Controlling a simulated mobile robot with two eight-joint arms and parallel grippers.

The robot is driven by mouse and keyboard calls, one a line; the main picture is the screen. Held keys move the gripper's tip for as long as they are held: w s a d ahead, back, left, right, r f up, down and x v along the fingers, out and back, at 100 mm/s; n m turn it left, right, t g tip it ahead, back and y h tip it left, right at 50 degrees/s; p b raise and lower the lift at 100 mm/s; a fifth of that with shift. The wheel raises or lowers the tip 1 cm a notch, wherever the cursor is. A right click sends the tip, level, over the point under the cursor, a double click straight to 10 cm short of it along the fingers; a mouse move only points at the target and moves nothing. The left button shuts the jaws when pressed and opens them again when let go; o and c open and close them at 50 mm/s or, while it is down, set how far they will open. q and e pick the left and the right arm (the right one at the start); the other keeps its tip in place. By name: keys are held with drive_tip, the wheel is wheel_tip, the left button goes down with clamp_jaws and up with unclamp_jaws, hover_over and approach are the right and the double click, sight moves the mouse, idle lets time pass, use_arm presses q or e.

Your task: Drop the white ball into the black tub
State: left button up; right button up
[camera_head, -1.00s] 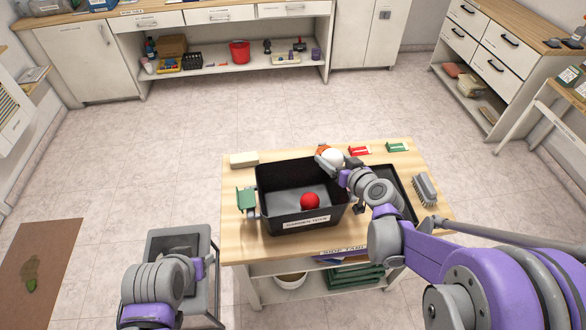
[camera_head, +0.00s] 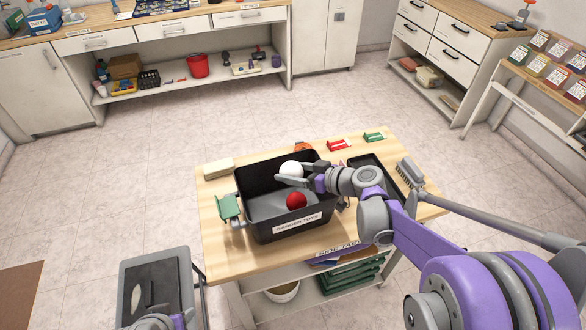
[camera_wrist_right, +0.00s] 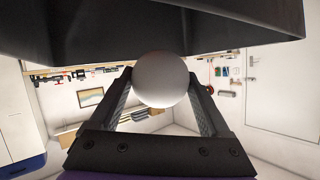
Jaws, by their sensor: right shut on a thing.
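The white ball (camera_head: 291,170) is held between the fingers of my right gripper (camera_head: 293,178), over the back right part of the black tub (camera_head: 262,222). In the right wrist view the ball (camera_wrist_right: 161,80) sits between the two fingertips, with the tub's dark wall (camera_wrist_right: 160,30) across the top of the picture. The tub stands on the table with a "GARDEN TOYS" label on its front, and a red ball (camera_head: 296,201) is inside it. My left gripper is not clearly in view; only a part of my left arm shows at the bottom edge.
A green clip-like item (camera_head: 229,207) is at the tub's left side. A cream block (camera_head: 218,168) lies at the table's back left. A dark tray (camera_head: 378,172) and a brush (camera_head: 410,172) are to the right. Red (camera_head: 338,145) and green (camera_head: 374,137) packets lie at the back.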

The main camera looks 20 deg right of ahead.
wheel_tip(320, 180, down, 2)
drive_tip(key=shift+f+b, duration=0.1)
drive_tip(key=shift+b, duration=0.4)
use_arm(q)
drive_tip(key=shift+s+f, duration=0.15)
drive_tip(key=shift+f, duration=0.7)
use_arm(e)
drive_tip(key=o, duration=1.2)
drive_tip(key=shift+w, duration=0.1)
use_arm(q)
drive_tip(key=shift+r, duration=0.2)
use_arm(e)
drive_tip(key=v, duration=1.1)
drive_tip(key=shift+a, duration=0.1)
